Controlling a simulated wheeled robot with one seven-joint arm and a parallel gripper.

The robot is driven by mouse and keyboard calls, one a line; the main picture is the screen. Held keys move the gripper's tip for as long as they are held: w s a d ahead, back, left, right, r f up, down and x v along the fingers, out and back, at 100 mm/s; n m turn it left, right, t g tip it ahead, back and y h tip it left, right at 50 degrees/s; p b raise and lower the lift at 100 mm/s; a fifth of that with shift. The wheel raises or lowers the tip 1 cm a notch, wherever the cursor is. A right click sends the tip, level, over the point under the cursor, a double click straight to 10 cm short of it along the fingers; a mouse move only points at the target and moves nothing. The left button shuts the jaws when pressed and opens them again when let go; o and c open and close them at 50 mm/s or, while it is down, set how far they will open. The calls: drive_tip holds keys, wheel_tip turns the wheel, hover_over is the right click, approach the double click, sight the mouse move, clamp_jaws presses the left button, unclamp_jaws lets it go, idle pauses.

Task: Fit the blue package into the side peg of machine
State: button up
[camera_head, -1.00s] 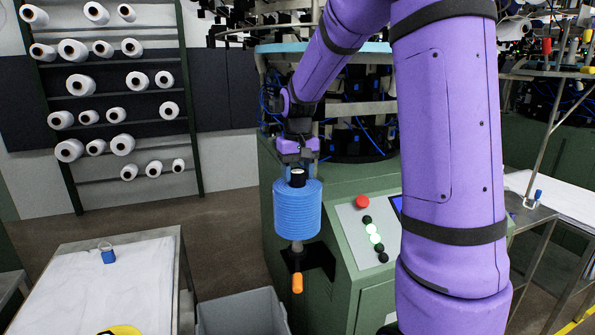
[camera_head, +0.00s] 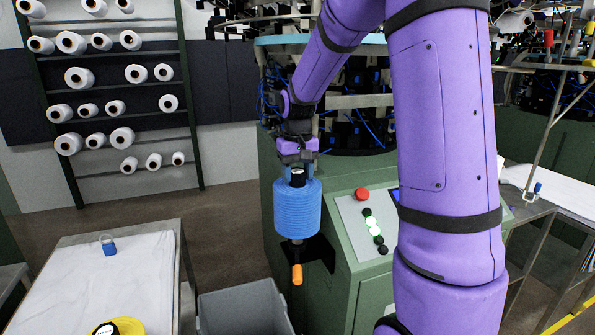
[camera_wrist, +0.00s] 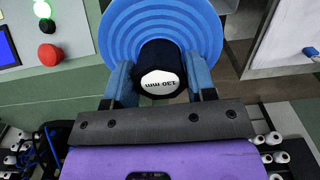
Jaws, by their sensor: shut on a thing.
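The blue package (camera_head: 297,212) is a ribbed blue yarn spool with a dark core and a white top cap; it also shows in the wrist view (camera_wrist: 125,20). My gripper (camera_head: 298,168) points down and is shut on the top of the package's core. In the wrist view my gripper's blue fingers (camera_wrist: 163,85) stand on either side of the dark core (camera_wrist: 163,62). The package hangs upright at the left side of the green machine (camera_head: 340,215). Just below it is the side peg (camera_head: 297,252) on a dark bracket, with an orange end underneath. I cannot tell whether the peg is inside the core.
A grey bin (camera_head: 245,308) stands on the floor below. A white-topped table (camera_head: 120,270) at the left holds a blue padlock and a yellow round thing. The machine's button panel (camera_head: 365,223) is right of the package. A rack of white spools stands behind.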

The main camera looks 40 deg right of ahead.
sight(297, 191)
drive_tip(key=shift+f, duration=2.75)
drive_tip(key=o, duration=1.4)
wheel_tip(297, 191, up, 10)
drive_tip(key=shift+r, duration=0.4)
